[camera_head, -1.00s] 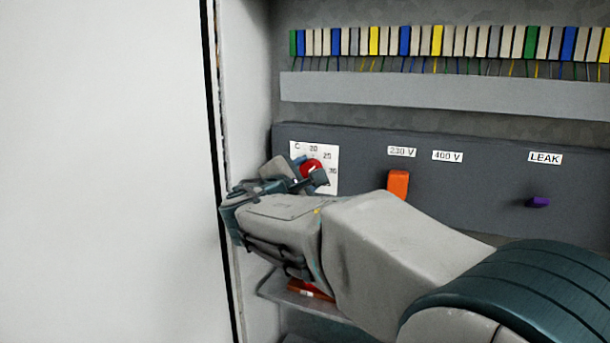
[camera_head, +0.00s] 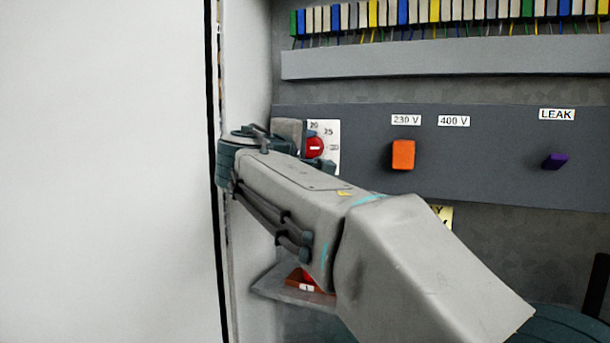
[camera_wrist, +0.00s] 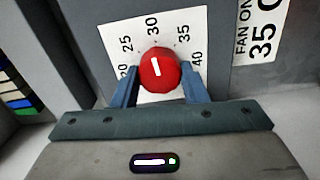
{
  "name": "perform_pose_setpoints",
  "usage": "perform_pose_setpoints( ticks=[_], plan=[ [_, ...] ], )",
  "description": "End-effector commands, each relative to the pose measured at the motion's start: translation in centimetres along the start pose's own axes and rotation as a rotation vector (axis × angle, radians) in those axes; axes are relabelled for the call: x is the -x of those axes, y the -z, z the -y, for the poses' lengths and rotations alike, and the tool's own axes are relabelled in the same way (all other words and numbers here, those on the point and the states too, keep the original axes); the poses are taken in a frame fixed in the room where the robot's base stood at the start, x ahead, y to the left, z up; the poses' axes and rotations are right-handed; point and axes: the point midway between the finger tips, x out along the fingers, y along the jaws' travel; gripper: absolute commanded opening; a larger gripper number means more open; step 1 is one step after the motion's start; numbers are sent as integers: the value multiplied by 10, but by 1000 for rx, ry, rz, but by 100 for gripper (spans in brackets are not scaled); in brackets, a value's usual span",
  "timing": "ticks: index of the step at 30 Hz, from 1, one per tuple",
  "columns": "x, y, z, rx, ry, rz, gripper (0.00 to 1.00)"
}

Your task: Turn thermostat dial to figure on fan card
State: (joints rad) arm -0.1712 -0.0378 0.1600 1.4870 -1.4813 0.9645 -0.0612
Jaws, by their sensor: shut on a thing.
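The red thermostat dial (camera_wrist: 160,66) sits on a white scale plate (camera_wrist: 119,33) marked 20, 25, 30, 35 and 40. In the wrist view its white line points at about 30. The blue-grey fingers of my gripper (camera_wrist: 160,77) are shut on the dial, one on each side. The fan card (camera_wrist: 262,28), at the top right of the wrist view, reads "FAN ON" and "35 C", cut off by the edge.
A pale wall (camera_head: 245,70) stands close on the left. A small shelf (camera_head: 268,288) lies below my arm.

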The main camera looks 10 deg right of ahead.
Motion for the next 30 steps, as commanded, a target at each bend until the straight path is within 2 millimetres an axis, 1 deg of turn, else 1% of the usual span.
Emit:
perform_pose_setpoints(
  ticks=[1,18,24,30],
  plan=[
    [0,0,8,-48,-1,-1,17],
    [0,0,4,-571,1,2,17],
    [0,0,2,-709,2,1,17],
    [0,0,1,-801,3,1,17]
  ],
)
